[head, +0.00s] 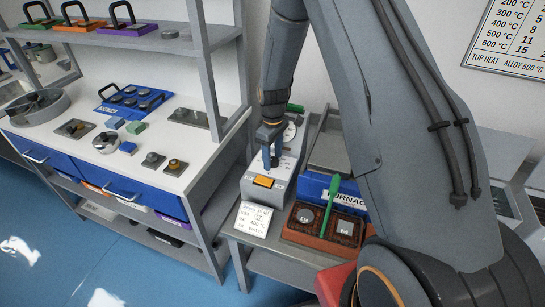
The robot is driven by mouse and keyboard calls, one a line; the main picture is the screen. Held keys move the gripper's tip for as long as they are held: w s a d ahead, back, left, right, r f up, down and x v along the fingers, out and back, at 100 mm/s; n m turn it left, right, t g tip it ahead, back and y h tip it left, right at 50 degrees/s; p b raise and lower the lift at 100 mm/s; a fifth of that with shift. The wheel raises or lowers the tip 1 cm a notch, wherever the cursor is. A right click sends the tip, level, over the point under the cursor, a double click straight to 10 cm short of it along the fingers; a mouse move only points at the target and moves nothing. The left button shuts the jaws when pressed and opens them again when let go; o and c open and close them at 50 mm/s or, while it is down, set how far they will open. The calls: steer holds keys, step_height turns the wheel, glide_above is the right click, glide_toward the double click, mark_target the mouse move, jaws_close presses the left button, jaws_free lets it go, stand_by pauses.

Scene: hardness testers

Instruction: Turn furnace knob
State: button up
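The furnace (318,186) is a blue box with white lettering, partly hidden behind my arm, on a low grey bench. To its left stands a grey control box (257,196) with an orange rocker or button (263,182) on its sloped face and a round dial (290,132) near its back. My gripper (270,163) points down at the upper part of this control box, just behind the orange part. Its blue fingertips look close together, but their gap is too small to judge. No knob shows clearly; the fingers cover that spot.
A white note card (254,219) leans at the box's front. A white workbench (190,150) with shelves and small parts stands left. Blue floor (60,240) is open at lower left.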

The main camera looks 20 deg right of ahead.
mark_target(273, 159)
steer(key=shift+r+b, duration=0.85)
steer(key=shift+r, duration=3.05)
